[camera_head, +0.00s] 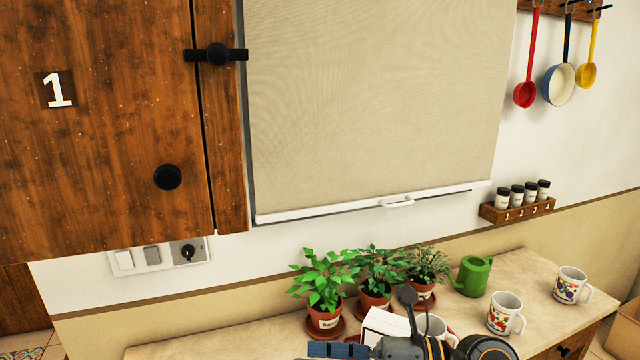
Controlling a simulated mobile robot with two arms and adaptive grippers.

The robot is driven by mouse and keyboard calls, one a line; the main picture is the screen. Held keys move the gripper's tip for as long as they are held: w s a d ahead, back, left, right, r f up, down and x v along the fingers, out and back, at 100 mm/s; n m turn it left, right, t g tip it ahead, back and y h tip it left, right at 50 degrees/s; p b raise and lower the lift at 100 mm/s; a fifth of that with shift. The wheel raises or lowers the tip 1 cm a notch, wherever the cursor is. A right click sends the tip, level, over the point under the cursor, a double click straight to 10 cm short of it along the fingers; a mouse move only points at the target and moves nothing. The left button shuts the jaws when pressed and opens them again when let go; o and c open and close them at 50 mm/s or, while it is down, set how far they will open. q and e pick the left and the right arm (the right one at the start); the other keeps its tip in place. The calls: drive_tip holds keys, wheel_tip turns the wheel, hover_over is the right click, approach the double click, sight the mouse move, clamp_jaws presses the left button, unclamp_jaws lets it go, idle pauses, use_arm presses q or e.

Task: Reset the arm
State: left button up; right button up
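Part of one of my arms shows at the bottom edge, with a black wrist joint, an orange ring and a grey body. It looks like my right arm, with its gripper (375,330) pointing left. A dark finger-like part stands up and a blue-black piece lies to its left. The lower part is cut off by the frame, so I cannot tell whether it is open or shut, and I see nothing clearly held. My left gripper is not in view.
The counter (225,338) bears several potted plants (324,285), a green watering can (472,276), mugs (505,315) and a white box (385,324) close behind my arm.

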wheel_tip(320, 180, up, 6)
drive_tip(key=w+d+m+t+y, duration=0.2)
drive_tip(key=m+t+y, duration=0.2)
drive_tip(key=m+t, duration=0.35)
drive_tip(key=w+d+m+t+h, duration=0.4)
drive_tip(key=d+m+t+h, duration=0.3)
drive_tip(key=m+t, duration=0.5)
drive_tip(key=s+d+f+m+g+h, duration=0.1)
drive_tip(key=d+f+m+g+h, duration=0.2)
drive_tip(key=d+f+m+h, duration=0.5)
drive_tip(key=d+f+m+g+h, duration=0.35)
drive_tip(key=f+m+h, duration=0.35)
drive_tip(key=f+m, duration=0.4)
drive_tip(key=s+f+m+g+y, duration=0.1)
drive_tip(key=s+f+m+g, duration=0.2)
drive_tip(key=s+f+g, duration=0.5)
drive_tip(key=s+f+m+g, duration=0.2)
drive_tip(key=s+f+g, duration=0.2)
drive_tip(key=s+f, duration=1.15)
drive_tip(key=f, duration=2)
drive_tip(key=s+d+f+g, duration=0.1)
drive_tip(key=s+f, duration=0.7)
drive_tip(key=s+d+f+g, duration=0.1)
drive_tip(key=s+d+f, duration=0.1)
drive_tip(key=s+f, duration=0.6)
drive_tip(key=shift+s+d+f, duration=0.25)
drive_tip(key=shift+s+f, duration=0.05)
drive_tip(key=shift+s, duration=0.05)
